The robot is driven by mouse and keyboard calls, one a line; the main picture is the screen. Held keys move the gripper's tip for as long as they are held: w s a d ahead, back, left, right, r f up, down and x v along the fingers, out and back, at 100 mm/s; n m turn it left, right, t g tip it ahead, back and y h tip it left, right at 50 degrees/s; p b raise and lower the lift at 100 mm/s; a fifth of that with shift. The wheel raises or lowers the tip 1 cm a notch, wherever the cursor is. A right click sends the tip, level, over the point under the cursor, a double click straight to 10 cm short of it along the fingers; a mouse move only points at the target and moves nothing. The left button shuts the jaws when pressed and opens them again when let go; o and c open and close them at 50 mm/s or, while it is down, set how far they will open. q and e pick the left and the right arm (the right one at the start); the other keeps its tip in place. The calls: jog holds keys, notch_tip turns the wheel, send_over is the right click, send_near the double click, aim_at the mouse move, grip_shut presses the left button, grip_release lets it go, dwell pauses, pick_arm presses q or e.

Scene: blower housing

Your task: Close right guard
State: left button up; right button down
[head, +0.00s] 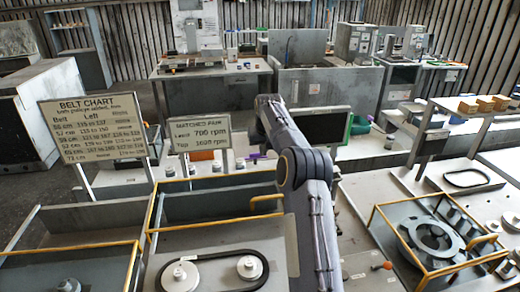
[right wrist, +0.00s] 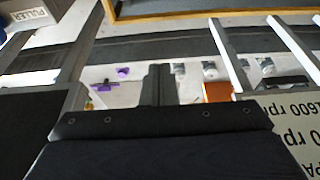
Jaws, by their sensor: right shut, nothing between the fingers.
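Yellow-edged guards show in the head view. One guard (head: 155,232) stands left of my right arm around a belt (head: 262,268) on two pale pulleys. It has a yellow handle (head: 265,197). Another yellow-edged frame (head: 377,208) stands at the right around a grey ring-shaped part (head: 432,240). I cannot tell which one the task calls the right guard. My right gripper (right wrist: 158,85) is shut and empty in the right wrist view, touching nothing that I can see. In the head view my right arm rises up the middle; its fingertips cannot be made out. My left gripper is not in view.
A belt chart sign (head: 92,128) and a matched-pair sign (head: 199,132) stand at the left. Purple items (right wrist: 122,72) and an orange block (right wrist: 217,92) lie beyond the fingers. A dark screen (head: 325,125) is behind my arm. A loose belt (head: 466,177) lies at the right.

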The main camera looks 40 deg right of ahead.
jog(key=x, duration=0.7)
jog(key=shift+s+a+r, duration=0.1)
jog(key=shift+s+a, duration=0.25)
jog(key=shift+s, duration=0.25)
jog(key=shift+s+a, duration=0.3)
jog(key=shift+s, duration=0.3)
jog(key=shift+s+a+r, duration=0.1)
jog(key=shift+s+a, duration=0.25)
jog(key=shift+s, duration=0.25)
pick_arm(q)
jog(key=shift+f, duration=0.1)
pick_arm(e)
jog(key=shift+f, duration=0.1)
